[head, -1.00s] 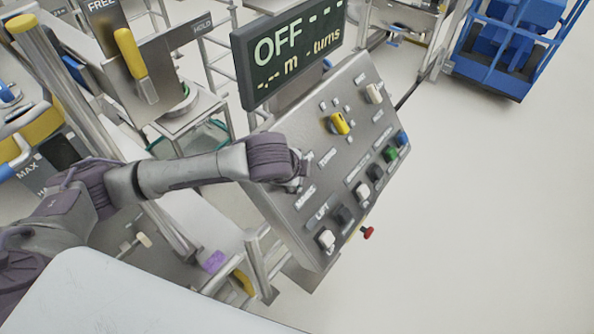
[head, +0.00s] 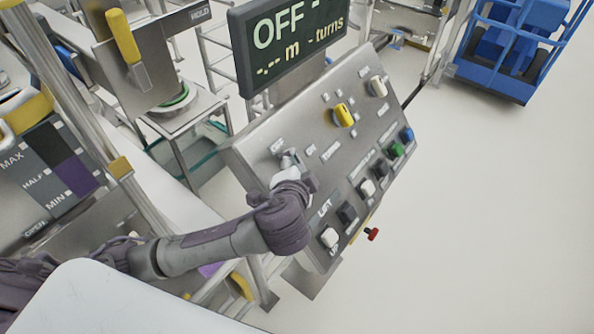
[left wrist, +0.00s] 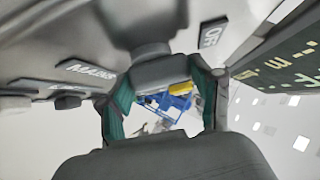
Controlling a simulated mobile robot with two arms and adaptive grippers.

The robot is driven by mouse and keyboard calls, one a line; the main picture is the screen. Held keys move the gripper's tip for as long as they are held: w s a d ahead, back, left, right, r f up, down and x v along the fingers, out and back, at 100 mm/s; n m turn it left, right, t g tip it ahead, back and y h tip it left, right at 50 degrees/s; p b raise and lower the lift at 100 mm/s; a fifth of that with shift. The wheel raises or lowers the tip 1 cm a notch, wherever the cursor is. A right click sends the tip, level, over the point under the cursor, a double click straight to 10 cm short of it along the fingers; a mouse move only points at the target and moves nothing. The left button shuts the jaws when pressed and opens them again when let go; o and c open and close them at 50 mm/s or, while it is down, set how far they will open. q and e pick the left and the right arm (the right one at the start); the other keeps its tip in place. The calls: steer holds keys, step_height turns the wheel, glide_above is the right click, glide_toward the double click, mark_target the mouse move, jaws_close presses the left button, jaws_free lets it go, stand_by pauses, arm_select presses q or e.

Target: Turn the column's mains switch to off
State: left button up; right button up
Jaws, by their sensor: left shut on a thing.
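The column's slanted metal control panel (head: 245,150) stands in the middle of the head view. The mains switch, a dark grey knob (left wrist: 165,68), shows in the left wrist view between a MAINS label (left wrist: 86,69) and an OFF label (left wrist: 213,34). My left gripper (head: 289,163) is at the panel's upper left part, shut on this knob. Its teal-padded fingers (left wrist: 167,100) lie on either side of the knob. The wrist hides much of the knob in the head view, and I cannot tell its exact setting. The display (head: 290,45) reads OFF. My right gripper is out of view.
A yellow knob (head: 343,115) and a white knob (head: 377,87) sit farther up the panel. Several push buttons line its right edge, and a red knob (head: 372,234) sticks out below. A blue cart (head: 500,60) stands back right. The floor on the right is clear.

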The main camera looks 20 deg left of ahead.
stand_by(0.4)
arm_select(q)
steer(key=o, duration=1.1)
steer(key=shift+o, duration=0.2)
steer(key=shift+s, duration=0.1)
steer(key=v, duration=1.2)
steer(key=shift+d+f, duration=0.15)
steer(key=shift+f, duration=0.05)
